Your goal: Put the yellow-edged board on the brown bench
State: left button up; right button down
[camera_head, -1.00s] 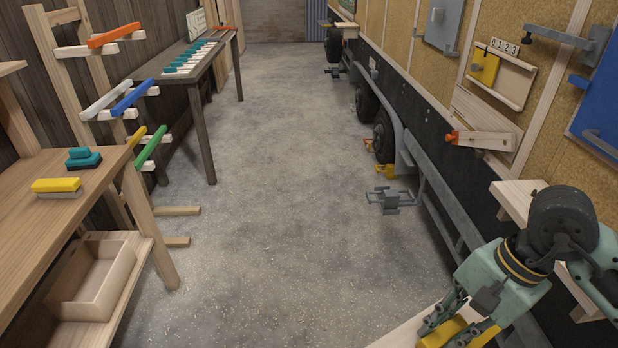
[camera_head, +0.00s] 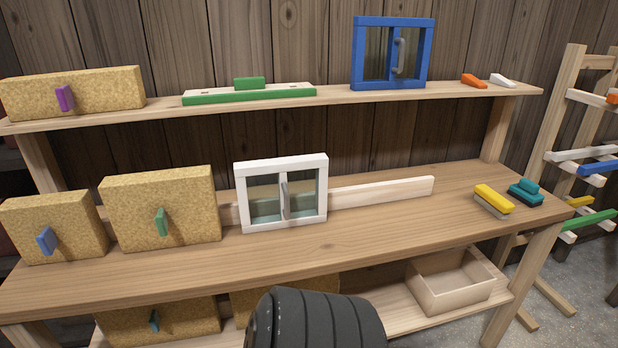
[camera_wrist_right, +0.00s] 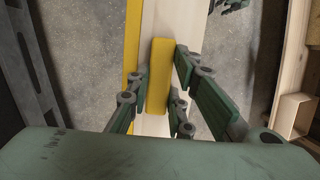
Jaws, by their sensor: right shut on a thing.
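My right gripper (camera_wrist_right: 160,88) is shut on the yellow handle (camera_wrist_right: 158,75) of a pale board with a yellow edge (camera_wrist_right: 132,40). The board (camera_wrist_right: 185,25) runs out of the top of the right wrist view, so its far end is hidden. The brown wooden bench (camera_head: 385,245) fills the head view, with a worktop, an upper shelf and a lower shelf. The right gripper and the board are outside the head view. A small green-grey part at the top of the wrist view, perhaps my left gripper (camera_wrist_right: 234,4), is cut off.
On the worktop stand cork blocks (camera_head: 160,195), a white framed window (camera_head: 240,195), a pale strip (camera_head: 385,192), and yellow (camera_head: 493,198) and teal (camera_head: 527,190) brushes. The worktop's front middle is bare. A wooden box (camera_head: 450,290) sits below; a rack (camera_head: 550,110) stands right.

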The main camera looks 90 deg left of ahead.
aim_at(391, 223)
jog(key=u, duration=2.05)
